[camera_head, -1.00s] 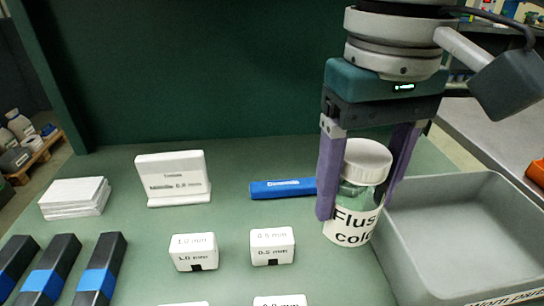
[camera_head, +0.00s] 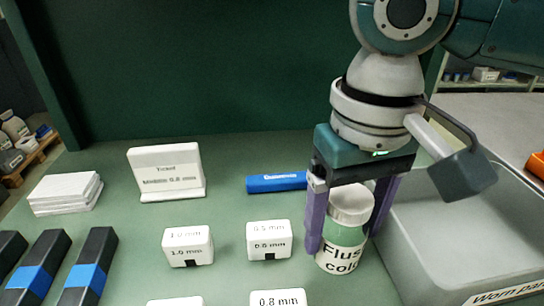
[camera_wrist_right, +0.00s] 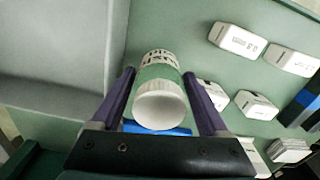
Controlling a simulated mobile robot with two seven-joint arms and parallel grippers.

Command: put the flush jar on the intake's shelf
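The flush jar (camera_head: 342,255) is a white-lidded jar with a green band and a white label reading "Flus… col…". It is upright between the purple fingers of my right gripper (camera_head: 343,241), which is shut on it from both sides. In the right wrist view the jar (camera_wrist_right: 160,75) sits between the fingers with its white lid toward the palm. I cannot tell whether its base clears the bench. My left gripper is not in view. No intake or shelf is recognisable in these frames.
A grey tray (camera_head: 408,262) labelled "Worn parts" stands right of the jar. Left are small white gap boxes (camera_head: 188,246), a ticket stand (camera_head: 165,172), white cards (camera_head: 65,192) and black-and-blue bars (camera_head: 88,272). A blue bar (camera_head: 276,182) lies behind; a dark green panel (camera_head: 200,70) closes the back.

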